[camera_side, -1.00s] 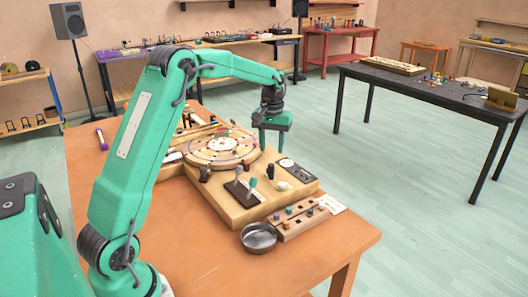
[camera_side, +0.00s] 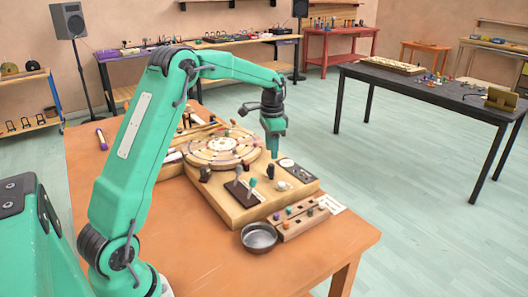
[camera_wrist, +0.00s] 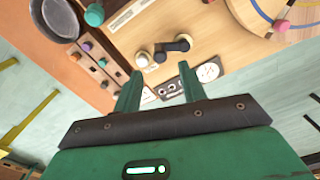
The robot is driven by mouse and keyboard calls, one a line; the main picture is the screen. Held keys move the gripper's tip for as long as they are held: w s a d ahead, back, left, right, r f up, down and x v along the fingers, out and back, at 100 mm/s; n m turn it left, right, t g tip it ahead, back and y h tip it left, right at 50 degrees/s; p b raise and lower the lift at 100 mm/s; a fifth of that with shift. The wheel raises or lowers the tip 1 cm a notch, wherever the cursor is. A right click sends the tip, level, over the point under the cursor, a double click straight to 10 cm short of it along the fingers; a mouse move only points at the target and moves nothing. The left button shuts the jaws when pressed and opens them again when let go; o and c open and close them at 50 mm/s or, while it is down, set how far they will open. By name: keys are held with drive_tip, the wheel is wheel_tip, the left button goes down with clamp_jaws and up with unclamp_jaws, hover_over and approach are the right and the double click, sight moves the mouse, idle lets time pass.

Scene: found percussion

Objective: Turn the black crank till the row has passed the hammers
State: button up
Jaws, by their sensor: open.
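The black crank (camera_side: 270,171) stands on the wooden box (camera_side: 238,211), right of two levers, in the side view. In the wrist view the crank (camera_wrist: 178,44) lies beyond my fingertips, beside a white knob (camera_wrist: 143,60). My gripper (camera_side: 274,154) hangs above the box near its right side, behind the crank in the side view and apart from it. In the wrist view its two fingers (camera_wrist: 157,72) are spread with nothing held between them. A round disc (camera_side: 198,158) with pegs lies on the box, left of my gripper. I cannot make out the hammers clearly.
A metal bowl (camera_side: 258,238) and a wooden rack of coloured pegs (camera_side: 300,218) stand in front of the box. Two levers (camera_side: 245,187) rise from a dark plate, and a dial panel (camera_side: 296,170) lies to the right. The orange table's (camera_side: 200,250) front left is clear.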

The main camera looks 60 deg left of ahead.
sight(271, 164)
drive_tip(key=shift+f, duration=0.1)
drive_tip(key=shift+f, duration=3.8)
drive_tip(key=shift+c, duration=0.3)
clamp_jaws()
